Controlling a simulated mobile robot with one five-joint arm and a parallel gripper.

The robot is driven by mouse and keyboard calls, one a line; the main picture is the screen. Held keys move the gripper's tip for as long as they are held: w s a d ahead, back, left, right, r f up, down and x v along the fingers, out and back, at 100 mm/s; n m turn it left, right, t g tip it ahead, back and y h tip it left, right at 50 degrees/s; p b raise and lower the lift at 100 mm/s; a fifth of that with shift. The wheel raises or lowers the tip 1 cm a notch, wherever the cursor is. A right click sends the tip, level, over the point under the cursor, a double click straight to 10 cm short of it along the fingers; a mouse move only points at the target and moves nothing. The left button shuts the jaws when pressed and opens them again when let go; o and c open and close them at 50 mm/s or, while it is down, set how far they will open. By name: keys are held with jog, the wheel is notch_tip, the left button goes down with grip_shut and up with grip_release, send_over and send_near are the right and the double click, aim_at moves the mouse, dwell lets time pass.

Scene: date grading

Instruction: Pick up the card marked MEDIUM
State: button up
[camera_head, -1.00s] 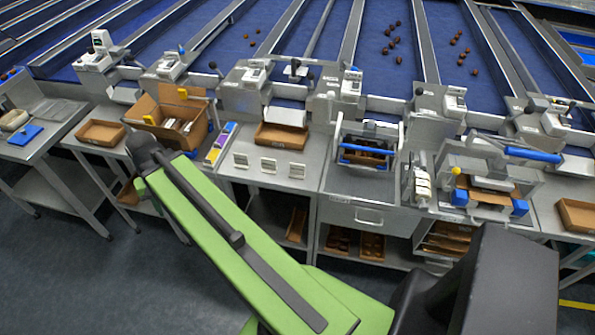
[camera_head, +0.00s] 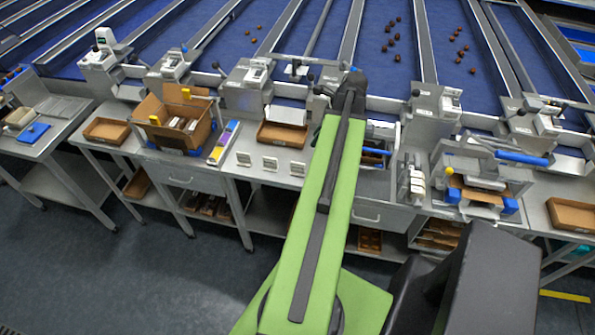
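Three small pale cards stand in a row on the grey metal bench top (camera_head: 262,182): a left card (camera_head: 243,159), a middle card (camera_head: 270,164) and a right card (camera_head: 297,169). Their markings are too small to read, so I cannot tell which is MEDIUM. My green arm reaches up the picture just right of the cards and ends in a dark joint. No gripper fingers can be made out; they are out of sight beyond that dark end.
Behind the cards is a shallow brown tray (camera_head: 282,135). To their left stand a coloured strip box (camera_head: 223,142) and an open cardboard box (camera_head: 176,138). A blue-handled tray (camera_head: 374,152) is partly hidden by my arm. Blue lanes with dates (camera_head: 390,43) run behind.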

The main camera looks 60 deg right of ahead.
jog(key=b, duration=1.1)
send_near(299, 163)
jog(key=x, duration=0.5)
jog(key=shift+f, duration=0.2)
jog(key=shift+w, duration=0.2)
jog(key=b+x, duration=0.4)
jog(key=x, duration=0.1)
jog(key=shift+s+f+b, duration=0.1)
jog(key=shift+f+b, duration=0.05)
jog(key=shift+b, duration=0.15)
jog(key=shift+c, duration=0.3)
grip_shut()
